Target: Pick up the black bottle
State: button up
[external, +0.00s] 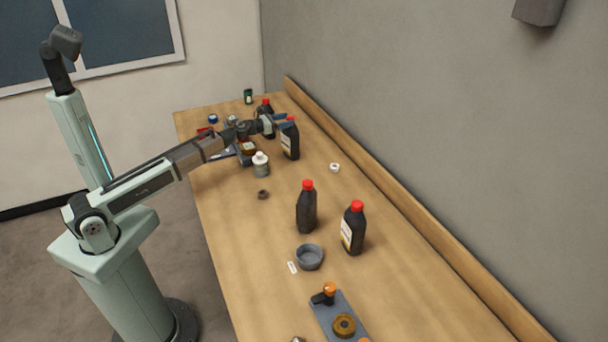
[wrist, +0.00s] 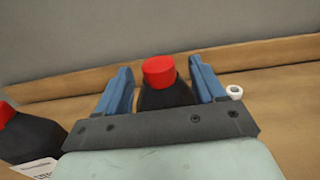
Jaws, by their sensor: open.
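Several black bottles with red caps stand on the table. One black bottle (external: 290,142) stands at my gripper (external: 286,121), toward the far end of the table. In the wrist view this bottle (wrist: 164,94) is between the two blue fingers of my gripper (wrist: 160,76), with visible gaps on both sides. The fingers are open, and the bottle's lower part is hidden behind the gripper body. A second black bottle (external: 265,107) is partly hidden behind the gripper; a labelled bottle (wrist: 30,138) shows at the left in the wrist view. Two more bottles (external: 307,210) (external: 353,230) stand nearer the camera.
A wooden ledge (external: 390,195) runs along the wall. A white ring (external: 334,167) lies right of the bottle. A white-capped container (external: 261,166) and small items crowd the arm's side. A grey bowl (external: 309,258) and a grey plate with parts (external: 328,317) are nearer the camera.

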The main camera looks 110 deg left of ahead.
jog(key=x, duration=0.3)
jog(key=shift+s+a, duration=0.1)
jog(key=shift+c, duration=0.4)
grip_shut()
dwell(0.5)
